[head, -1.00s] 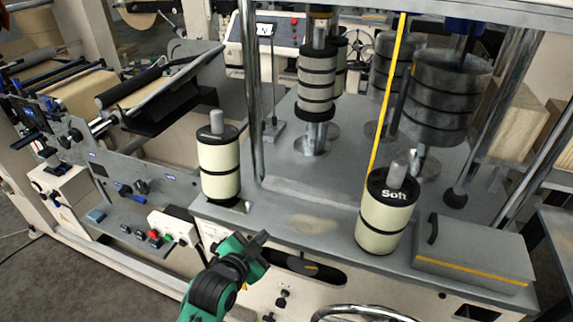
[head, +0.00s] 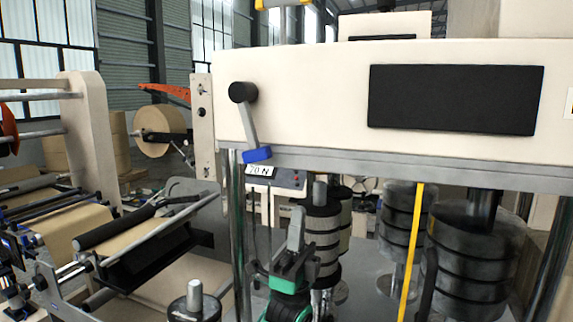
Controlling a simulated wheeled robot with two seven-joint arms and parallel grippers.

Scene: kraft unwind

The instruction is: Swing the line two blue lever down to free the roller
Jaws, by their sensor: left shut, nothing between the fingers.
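A lever (head: 249,124) with a black round pivot and a grey arm hangs on the front of the cream overhead beam. Its blue grip (head: 257,154) is at the lower end, at the beam's bottom edge; the arm points down and slightly right. My left gripper (head: 297,222), with green and black parts, points up below and to the right of the blue grip. It is shut and empty, apart from the lever in the picture. My right gripper is not in view. I cannot read any line number by the lever.
The cream beam (head: 310,95) with a black panel (head: 453,99) spans the upper right. A chrome post (head: 238,240) stands left of my gripper. A paper roll (head: 160,132) is at left.

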